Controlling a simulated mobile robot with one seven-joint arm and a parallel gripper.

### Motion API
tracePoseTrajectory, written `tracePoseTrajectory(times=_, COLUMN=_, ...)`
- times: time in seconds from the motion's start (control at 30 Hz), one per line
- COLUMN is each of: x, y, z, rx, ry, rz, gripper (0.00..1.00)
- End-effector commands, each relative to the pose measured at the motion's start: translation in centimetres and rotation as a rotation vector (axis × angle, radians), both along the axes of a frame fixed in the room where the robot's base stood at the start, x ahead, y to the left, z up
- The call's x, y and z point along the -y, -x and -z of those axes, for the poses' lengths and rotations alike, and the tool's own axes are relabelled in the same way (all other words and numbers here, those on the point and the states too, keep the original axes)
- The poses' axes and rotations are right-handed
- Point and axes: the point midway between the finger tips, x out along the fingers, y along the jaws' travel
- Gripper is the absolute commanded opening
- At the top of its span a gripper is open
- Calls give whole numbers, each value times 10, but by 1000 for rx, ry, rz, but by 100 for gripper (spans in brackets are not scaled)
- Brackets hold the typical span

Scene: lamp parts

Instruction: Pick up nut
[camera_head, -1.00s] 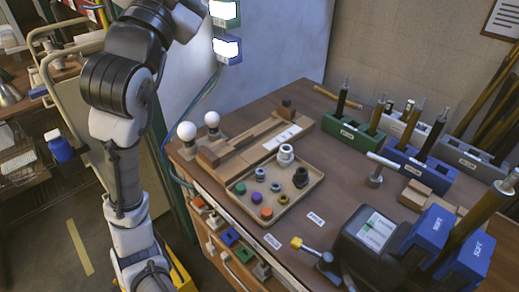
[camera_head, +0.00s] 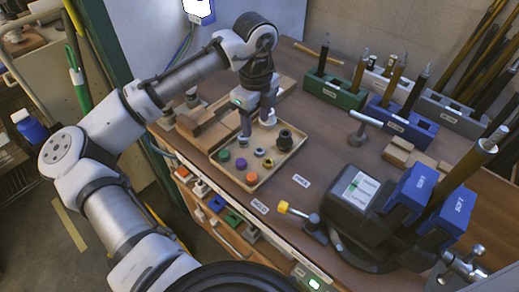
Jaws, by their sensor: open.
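Several nut-like and ring-like parts lie in a shallow tan tray (camera_head: 277,168) on the bench. They include a green one (camera_head: 224,155), a purple one (camera_head: 241,163), an orange one (camera_head: 252,178), a grey ring (camera_head: 260,152), a small brass-coloured ring (camera_head: 268,163) and a large black one (camera_head: 285,139). The frames do not show which one is the nut of the task. My gripper (camera_head: 257,130) is open, pointing down over the tray's back left part. Its fingers hide that part of the tray, including where a small grey part lay. I cannot tell whether a fingertip touches anything.
Wooden blocks (camera_head: 205,128) stand left of the tray. Green (camera_head: 335,92) and blue (camera_head: 402,125) tool holders with upright tools are at the back right. A hammer-like tool (camera_head: 361,128) stands right of the tray. A dark vise-like machine (camera_head: 352,215) fills the front right.

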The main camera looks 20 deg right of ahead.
Motion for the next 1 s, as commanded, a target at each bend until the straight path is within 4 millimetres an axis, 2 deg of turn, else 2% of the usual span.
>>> tracePoseTrajectory(times=0.1, x=0, y=1, z=23, rx=-1, ry=0, rz=0, gripper=50)
tracePoseTrajectory(times=0.2, x=1, y=0, z=38, rx=0, ry=1, rz=0, gripper=50)
tracePoseTrajectory(times=0.47, x=3, y=0, z=56, rx=2, ry=2, rz=-1, gripper=50)
tracePoseTrajectory(times=0.7, x=8, y=1, z=90, rx=2, ry=2, rz=-2, gripper=50)
tracePoseTrajectory(times=0.83, x=9, y=1, z=101, rx=2, ry=3, rz=-3, gripper=50)
tracePoseTrajectory(times=1.0, x=9, y=1, z=102, rx=4, ry=5, rz=-3, gripper=50)
